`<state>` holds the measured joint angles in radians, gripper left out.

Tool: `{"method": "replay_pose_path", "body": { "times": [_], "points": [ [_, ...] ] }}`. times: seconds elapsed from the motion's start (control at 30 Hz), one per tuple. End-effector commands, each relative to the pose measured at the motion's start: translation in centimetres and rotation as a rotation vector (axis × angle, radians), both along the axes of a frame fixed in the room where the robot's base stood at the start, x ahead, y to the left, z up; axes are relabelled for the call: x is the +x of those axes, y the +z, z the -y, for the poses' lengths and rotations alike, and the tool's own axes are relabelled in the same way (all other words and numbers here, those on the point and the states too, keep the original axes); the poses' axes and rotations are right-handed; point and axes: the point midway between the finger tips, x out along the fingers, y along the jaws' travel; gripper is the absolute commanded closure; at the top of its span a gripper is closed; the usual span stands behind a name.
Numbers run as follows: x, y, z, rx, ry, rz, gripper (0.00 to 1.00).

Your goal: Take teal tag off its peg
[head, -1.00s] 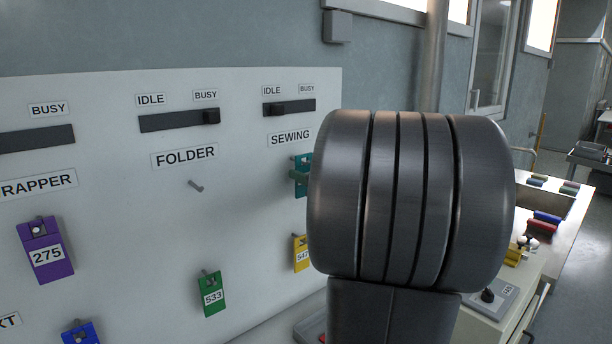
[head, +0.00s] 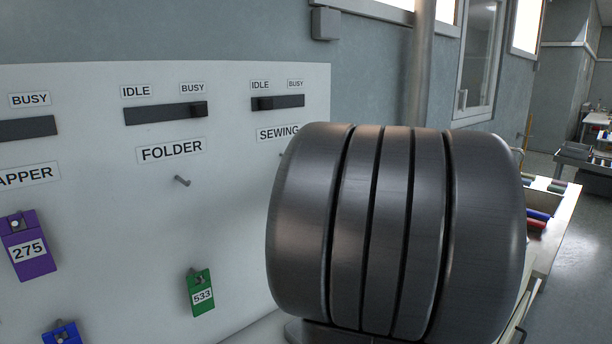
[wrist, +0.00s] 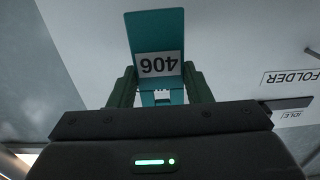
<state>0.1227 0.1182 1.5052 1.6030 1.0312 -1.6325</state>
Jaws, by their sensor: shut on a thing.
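The teal tag (wrist: 155,30), with a white label reading 406, is in the wrist view between the two dark green fingers of my gripper (wrist: 160,88). The fingers are shut on its notched end, and the rest of the tag sticks out beyond them. In the head view my dark arm hides both the gripper and the tag. A small bit of a peg (head: 281,156) shows under the SEWING label (head: 277,132), with no teal visible on it. The arm covers the area just right of it.
The white board (head: 225,230) carries a bare peg (head: 182,181) under FOLDER, a purple tag 275 (head: 28,246), a green tag 533 (head: 201,291) and a blue tag (head: 62,335). A black slider (head: 278,102) is above SEWING. A bench stands at right.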

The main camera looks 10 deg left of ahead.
Motion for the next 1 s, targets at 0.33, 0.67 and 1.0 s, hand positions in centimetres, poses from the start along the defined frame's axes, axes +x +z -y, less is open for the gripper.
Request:
{"method": "replay_pose_path", "body": {
  "times": [0.33,0.67,1.0],
  "points": [
    [-0.9,-0.1,1.1,0.000,-0.001,0.000,0.77],
    [-1.7,-0.1,2.2,0.000,-0.001,0.002,0.77],
    [-2.5,-0.1,3.1,-0.001,-0.001,0.001,0.77]
  ]
}}
